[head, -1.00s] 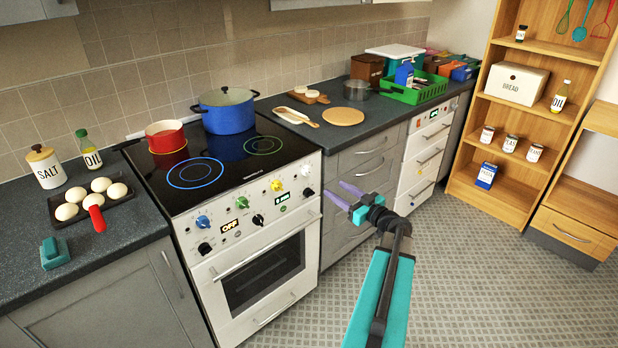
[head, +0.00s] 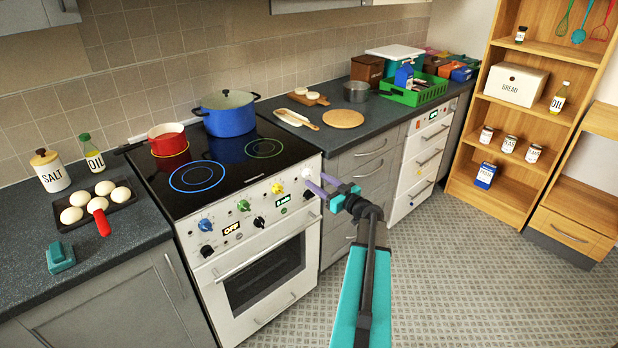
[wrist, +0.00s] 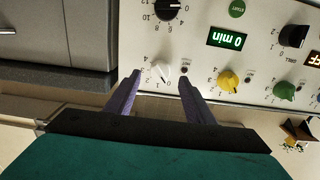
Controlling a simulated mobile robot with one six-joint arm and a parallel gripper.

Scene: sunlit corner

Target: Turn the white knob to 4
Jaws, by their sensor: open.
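The white knob (wrist: 162,72) is on the cooker's front panel, with small printed numbers around it in the wrist view. It also shows in the head view (head: 306,173) at the right end of the upper knob row. Which number it points at is too small to tell for sure. My gripper (wrist: 160,80) is open, with its two purple fingers on either side of the white knob in the wrist view. In the head view my gripper (head: 314,183) is close to the panel's right end. I cannot tell whether the fingers touch the knob.
A yellow knob (wrist: 229,79), a green knob (wrist: 285,91) and a black knob (wrist: 170,8) are nearby on the panel. A green 0 min display (wrist: 228,40) lies between them. The oven handle (head: 268,250) runs below. The floor at right is clear.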

